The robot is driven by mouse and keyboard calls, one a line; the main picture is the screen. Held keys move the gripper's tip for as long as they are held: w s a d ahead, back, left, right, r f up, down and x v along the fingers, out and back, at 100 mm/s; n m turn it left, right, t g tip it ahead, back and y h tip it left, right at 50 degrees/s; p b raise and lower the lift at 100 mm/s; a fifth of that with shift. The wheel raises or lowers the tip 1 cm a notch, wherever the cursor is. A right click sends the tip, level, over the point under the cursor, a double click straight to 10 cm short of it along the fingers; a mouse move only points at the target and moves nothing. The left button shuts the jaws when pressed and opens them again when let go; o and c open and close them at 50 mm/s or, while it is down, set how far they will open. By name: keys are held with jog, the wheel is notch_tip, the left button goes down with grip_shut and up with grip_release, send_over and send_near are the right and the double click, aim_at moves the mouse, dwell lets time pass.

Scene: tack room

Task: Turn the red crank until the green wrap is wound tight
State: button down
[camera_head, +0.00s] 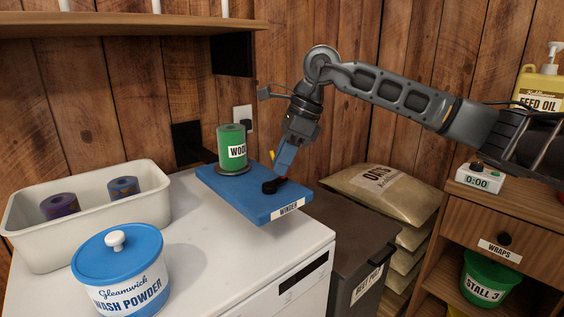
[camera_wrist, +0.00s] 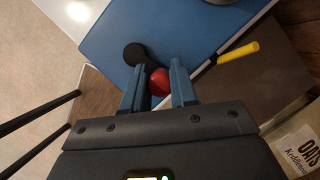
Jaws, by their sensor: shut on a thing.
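The blue winder board (camera_head: 240,197) lies on the white machine top, its right end reaching past the edge; it also shows in the wrist view (camera_wrist: 110,35). The green wrap (camera_head: 224,150) stands upright as a roll on a dark disc at the board's far left. The crank's dark hub (camera_head: 268,188) sits near the board's right front. My gripper (camera_head: 281,170) comes down from above with blue fingers. In the wrist view its fingers (camera_wrist: 158,88) are shut on the red crank knob (camera_wrist: 159,80), beside the dark crank arm (camera_wrist: 135,54). How tight the wrap is I cannot tell.
A white bin (camera_head: 95,232) with purple and blue rolls and a blue-lidded wash powder tub (camera_head: 120,272) stand left. A yellow rod (camera_wrist: 238,52) sticks out by the board. A beet pulp bin (camera_head: 350,235), oats sacks (camera_head: 380,190) and a drawer cabinet (camera_head: 505,220) stand right.

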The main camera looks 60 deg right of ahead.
jog(key=c, duration=0.9)
grip_release()
jog(key=v, duration=0.7)
jog(key=shift+s+r, duration=0.2)
jog(key=shift+r, duration=0.15)
